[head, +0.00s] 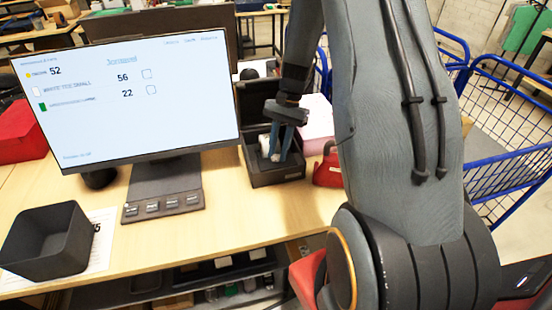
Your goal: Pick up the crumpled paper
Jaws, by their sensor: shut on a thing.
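My gripper (276,157) points down into an open black box (277,177) on the table, right of the monitor. Its two blue-grey fingers are shut on a small white piece of crumpled paper (265,147). The paper shows at the left of the fingers and is partly hidden by them. It is at the box's opening; I cannot tell whether it touches the box floor.
A monitor (150,100) stands left of the box. A pink item (317,118) and a red pouch (327,172) lie right of it. An empty dark bin (48,243) sits front left. A blue wire cart (505,145) stands right. The table front (250,222) is clear.

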